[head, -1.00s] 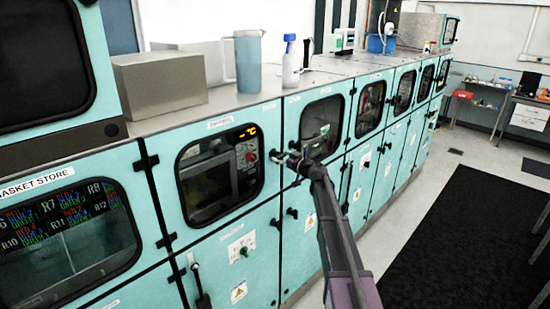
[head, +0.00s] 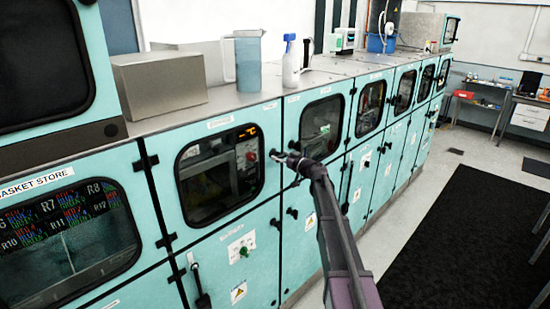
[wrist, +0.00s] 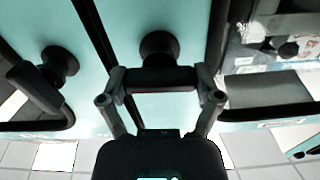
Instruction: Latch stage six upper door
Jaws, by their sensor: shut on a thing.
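An upper door (head: 220,218) with a dark window and an orange display is flush with the teal cabinet front in the head view. Its stage label is too small to read. My gripper (head: 279,156) is at this door's right edge, near the seam with the neighbouring door. The fingers hide part of the knob. A second black knob (wrist: 60,62) sits across the seam, apart from the gripper. I cannot tell whether the latch is engaged.
More teal doors continue to the right along the machine. A grey box (head: 160,84), a blue jug (head: 248,60) and a spray bottle (head: 290,62) stand on the steel top (head: 222,98).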

